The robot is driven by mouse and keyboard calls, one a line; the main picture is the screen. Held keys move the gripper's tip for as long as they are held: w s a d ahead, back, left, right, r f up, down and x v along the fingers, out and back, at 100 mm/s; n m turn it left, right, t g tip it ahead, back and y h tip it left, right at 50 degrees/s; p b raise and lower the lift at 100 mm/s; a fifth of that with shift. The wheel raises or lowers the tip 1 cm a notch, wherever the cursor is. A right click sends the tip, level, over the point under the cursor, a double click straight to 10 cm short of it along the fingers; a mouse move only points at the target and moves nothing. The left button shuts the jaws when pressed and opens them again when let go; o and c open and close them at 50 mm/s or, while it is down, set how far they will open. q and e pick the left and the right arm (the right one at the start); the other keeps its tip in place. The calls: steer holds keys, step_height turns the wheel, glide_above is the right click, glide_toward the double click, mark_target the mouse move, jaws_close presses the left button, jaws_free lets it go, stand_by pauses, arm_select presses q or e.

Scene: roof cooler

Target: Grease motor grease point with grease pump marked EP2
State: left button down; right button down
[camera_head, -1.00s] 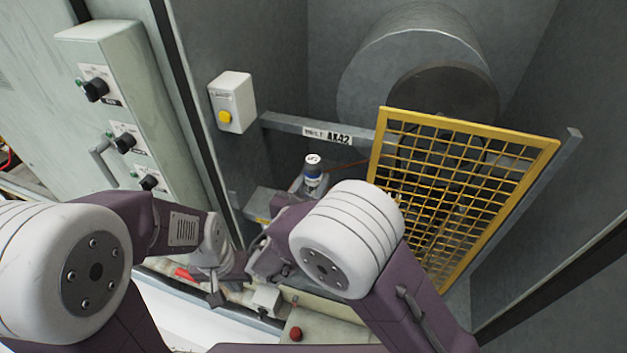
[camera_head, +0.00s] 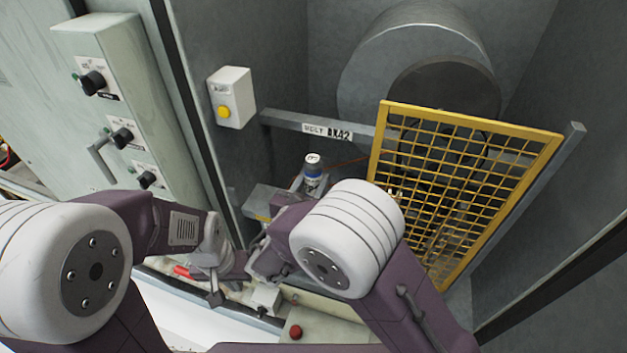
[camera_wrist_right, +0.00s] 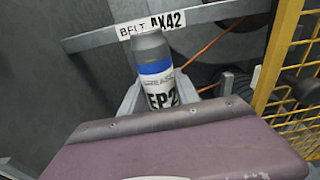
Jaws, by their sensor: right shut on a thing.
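The grease pump marked EP2 is a grey bottle with a blue band and a white label (camera_wrist_right: 154,70). It stands nearly upright, and its white-topped head shows in the head view (camera_head: 313,178). My right gripper (camera_wrist_right: 172,98) is shut on it, with grey fingers at its sides; my purple link hides its lower end in the wrist view. My left gripper (camera_head: 214,290) is low at the left, apart from the pump, its jaws unclear. I cannot make out a motor grease point; the area behind the yellow mesh guard (camera_head: 470,128) is partly hidden.
A rail with a "BELT AX42" label (camera_head: 327,131) runs behind the pump, with a thin orange line near it. A large grey drum (camera_head: 410,50) is behind. A switch box with yellow button (camera_head: 231,97) and a cabinet with knobs (camera_head: 110,90) are left. A red button (camera_head: 296,332) is below.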

mark_target(314, 158)
steer(key=shift+r, duration=0.3)
steer(key=shift+f+b, duration=0.55)
steer(key=shift+f, duration=0.15)
steer(key=shift+r, duration=0.25)
steer(key=shift+r+p, duration=0.55)
steer(key=shift+p, duration=0.05)
steer(key=shift+f, duration=0.15)
steer(key=shift+f+b, duration=0.6)
steer(key=shift+b, duration=0.15)
steer(key=shift+r, duration=0.15)
steer(key=shift+r+p, duration=3.15)
steer(key=shift+r, duration=1)
